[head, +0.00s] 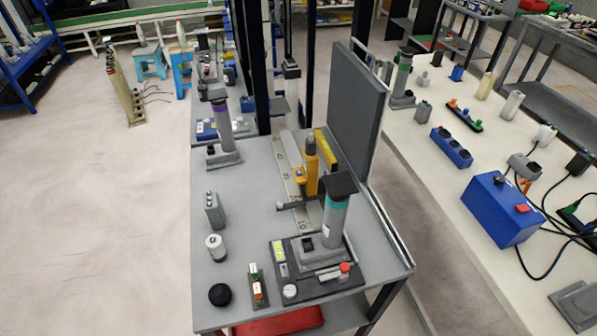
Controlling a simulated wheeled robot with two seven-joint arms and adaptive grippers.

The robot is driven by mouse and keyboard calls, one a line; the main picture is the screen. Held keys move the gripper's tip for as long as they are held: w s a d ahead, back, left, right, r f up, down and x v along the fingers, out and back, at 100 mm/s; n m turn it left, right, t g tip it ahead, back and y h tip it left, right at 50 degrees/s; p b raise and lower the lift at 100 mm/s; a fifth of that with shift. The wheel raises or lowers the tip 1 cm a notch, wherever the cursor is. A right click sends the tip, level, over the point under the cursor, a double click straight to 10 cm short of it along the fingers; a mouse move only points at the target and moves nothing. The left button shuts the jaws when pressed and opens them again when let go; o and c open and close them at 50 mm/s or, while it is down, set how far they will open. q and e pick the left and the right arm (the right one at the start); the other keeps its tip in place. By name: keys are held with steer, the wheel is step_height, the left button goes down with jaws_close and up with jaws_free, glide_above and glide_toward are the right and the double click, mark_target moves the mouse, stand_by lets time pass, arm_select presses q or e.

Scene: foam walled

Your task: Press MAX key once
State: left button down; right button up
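No key with a readable MAX label shows in the head view; the lettering is too small to tell. On the near end of the grey table (222,272) stands a dark instrument base (318,290). It carries a small yellow-green panel (279,250), a white round knob (290,291), a red-tipped part (345,267) and an upright grey column with a teal band (336,213). A yellow upright tool (311,170) stands behind it. Neither of my grippers shows in this view.
A dark upright panel (355,110) lines the table's right side. A black ball (219,294), a white cylinder (215,247) and a grey block (215,210) stand at the left. A white bench (420,165) with a blue box (501,208) and cables is at right.

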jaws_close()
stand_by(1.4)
